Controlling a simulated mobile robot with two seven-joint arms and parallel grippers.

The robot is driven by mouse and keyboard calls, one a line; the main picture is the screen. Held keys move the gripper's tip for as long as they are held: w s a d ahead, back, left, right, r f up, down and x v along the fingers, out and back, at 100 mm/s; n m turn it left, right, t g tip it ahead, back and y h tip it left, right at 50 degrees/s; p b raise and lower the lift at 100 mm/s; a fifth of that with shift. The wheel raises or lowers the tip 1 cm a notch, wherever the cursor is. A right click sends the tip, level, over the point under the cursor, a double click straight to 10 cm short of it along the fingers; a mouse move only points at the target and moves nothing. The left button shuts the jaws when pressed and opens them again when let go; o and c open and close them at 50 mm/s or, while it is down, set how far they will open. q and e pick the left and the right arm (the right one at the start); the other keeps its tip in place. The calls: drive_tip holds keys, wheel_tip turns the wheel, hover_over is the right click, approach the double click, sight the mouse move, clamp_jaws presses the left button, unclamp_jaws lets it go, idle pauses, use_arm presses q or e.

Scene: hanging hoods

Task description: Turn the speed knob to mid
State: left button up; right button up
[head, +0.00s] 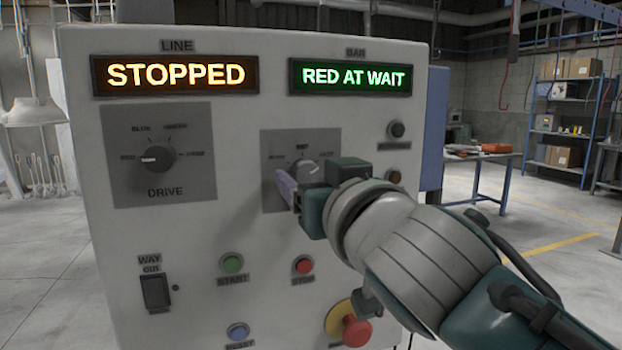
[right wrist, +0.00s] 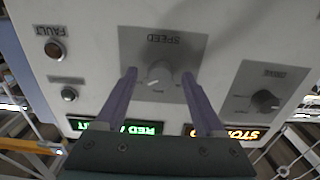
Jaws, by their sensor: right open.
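The speed knob (head: 304,171) is a grey round knob on a dark plate (head: 271,147), right of the drive knob on the white panel. It also shows in the right wrist view (right wrist: 160,73), upside down. Its light pointer mark seems to lie between the middle label and the right-hand label; the small lettering is blurred. My right gripper (head: 289,187) is at the plate, partly covering its lower right. In the right wrist view its two purple fingers (right wrist: 159,74) are apart, one on each side of the knob, with gaps between. My left gripper is out of view.
The drive knob (head: 155,158) is to the left. Below are a green start button (head: 232,263), a red stop button (head: 303,265), a blue reset button (head: 238,332) and a red mushroom button (head: 355,330) under my right arm. Lit displays read STOPPED (head: 176,75) and RED AT WAIT (head: 351,79).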

clamp_jaws()
idle(0.7)
